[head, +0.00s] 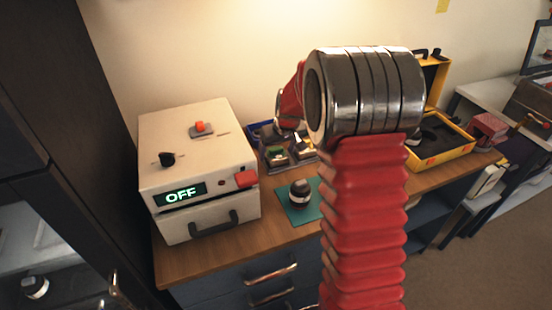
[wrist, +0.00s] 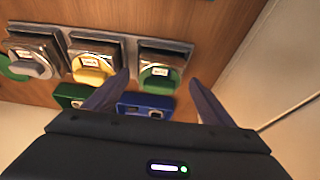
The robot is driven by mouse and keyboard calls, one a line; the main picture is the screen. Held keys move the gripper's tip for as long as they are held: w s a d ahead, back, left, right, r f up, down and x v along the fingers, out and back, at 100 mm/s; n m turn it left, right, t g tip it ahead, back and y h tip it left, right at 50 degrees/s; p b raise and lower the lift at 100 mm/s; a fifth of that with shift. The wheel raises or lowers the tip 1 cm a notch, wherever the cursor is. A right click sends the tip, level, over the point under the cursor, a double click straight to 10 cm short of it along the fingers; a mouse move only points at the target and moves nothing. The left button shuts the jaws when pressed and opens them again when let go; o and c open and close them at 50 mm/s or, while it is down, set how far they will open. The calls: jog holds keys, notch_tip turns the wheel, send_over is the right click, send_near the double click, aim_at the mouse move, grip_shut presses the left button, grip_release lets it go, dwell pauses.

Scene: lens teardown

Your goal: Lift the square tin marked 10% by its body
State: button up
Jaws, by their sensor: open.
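Each bears a small pale label with reddish print, too small to read, so I cannot tell which is marked 10%. My gripper (wrist: 160,78) is open, its two dark fingers pointing toward the right tin, which shows between the fingertips. Nothing is held. The head view shows some tins (head: 275,153) partly behind my arm; my gripper is hidden there.
A blue block-like item (wrist: 146,107) and a green one (wrist: 70,94) lie close by the fingers. In the head view, a white box reading OFF (head: 195,165) stands left, a dark cylinder (head: 300,193) sits on a teal mat (head: 291,214), and a yellow case (head: 450,150) lies right.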

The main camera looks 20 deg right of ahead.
jog(key=shift+w+f, duration=0.2)
jog(key=shift+f, duration=0.3)
jog(key=shift+c, duration=0.7)
jog(key=c, duration=1)
jog(key=shift+r, duration=0.1)
notch_tip(320, 180, up, 10)
jog(key=shift+f, duration=0.2)
jog(key=shift+r, duration=0.15)
